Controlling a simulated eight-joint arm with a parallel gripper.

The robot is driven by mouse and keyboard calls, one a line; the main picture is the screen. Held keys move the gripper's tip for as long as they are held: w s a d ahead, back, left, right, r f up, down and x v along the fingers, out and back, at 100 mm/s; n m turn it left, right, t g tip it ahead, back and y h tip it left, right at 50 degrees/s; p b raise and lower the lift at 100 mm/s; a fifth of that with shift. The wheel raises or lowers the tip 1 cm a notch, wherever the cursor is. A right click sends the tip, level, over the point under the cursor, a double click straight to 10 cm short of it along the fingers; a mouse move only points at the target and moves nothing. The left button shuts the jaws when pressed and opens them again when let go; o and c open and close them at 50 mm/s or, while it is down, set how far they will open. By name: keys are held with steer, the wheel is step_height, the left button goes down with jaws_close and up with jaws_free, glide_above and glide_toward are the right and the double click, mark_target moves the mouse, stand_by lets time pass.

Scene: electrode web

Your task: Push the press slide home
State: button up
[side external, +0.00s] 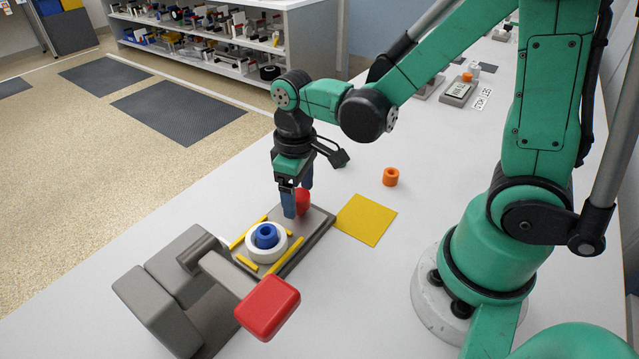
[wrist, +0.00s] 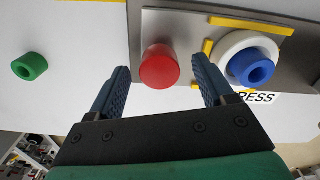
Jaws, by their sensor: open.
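The press slide (side external: 320,222) is a flat grey plate reaching out from the grey press (side external: 150,300), which has a lever with a red pad (side external: 268,307). The slide carries a white ring (side external: 254,250) with a blue ring (side external: 266,235) in it, between yellow strips. A red knob (side external: 303,199) stands at the slide's outer end, and it also shows in the wrist view (wrist: 160,67). My gripper (side external: 298,203) points down at the knob. Its open fingers (wrist: 161,70) appear on either side of the knob. I cannot tell whether they touch it.
An orange ring (side external: 390,177) and a yellow square (side external: 366,220) lie to the right of the slide. A green ring (wrist: 30,67) lies left in the wrist view. The white table is clear in front of the press. Other parts stand at the far back.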

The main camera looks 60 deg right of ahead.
mark_target(253, 246)
steer(key=shift+c, duration=0.2)
jaws_close()
steer(key=a, duration=1)
steer(key=shift+a, duration=0.35)
steer(key=shift+o, duration=0.2)
jaws_free()
steer(key=shift+d, duration=0.1)
steer(key=shift+r, duration=2.8)
